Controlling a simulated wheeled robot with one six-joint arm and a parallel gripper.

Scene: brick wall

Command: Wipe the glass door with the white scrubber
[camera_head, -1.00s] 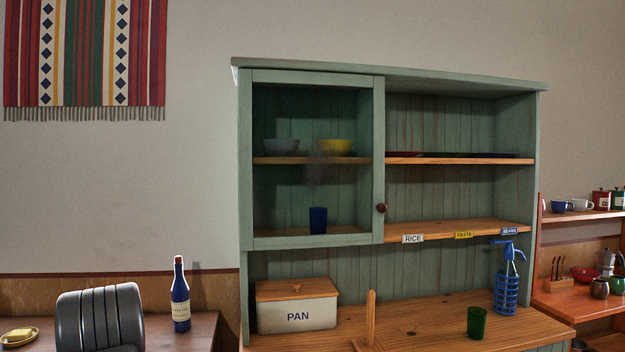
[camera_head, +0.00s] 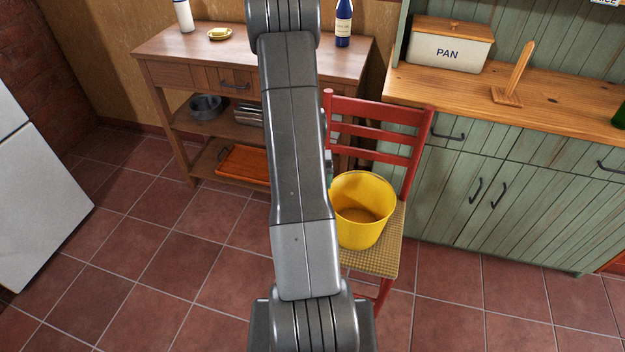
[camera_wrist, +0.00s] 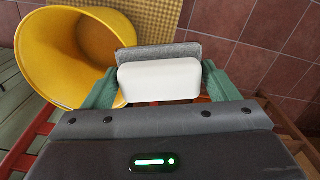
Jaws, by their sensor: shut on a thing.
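The white scrubber (camera_wrist: 158,82) has a white block body and a grey pad (camera_wrist: 175,52) on its far side. My gripper (camera_wrist: 158,90) is shut on it, with a green finger at each end, in the wrist view. It is held close to the right of the yellow bucket's rim in that view. In the head view my arm hides the scrubber and nearly all of the gripper. The glass door is out of both current views; only the lower part of its green cupboard (camera_head: 490,160) shows.
A yellow bucket (camera_head: 358,232) stands on the woven seat of a red chair (camera_head: 412,135), in front of the cupboard and a wooden side table (camera_head: 160,48). The counter holds a PAN box (camera_head: 447,52) and a wooden stand (camera_head: 515,75). Tiled floor (camera_head: 180,265) lies open at left.

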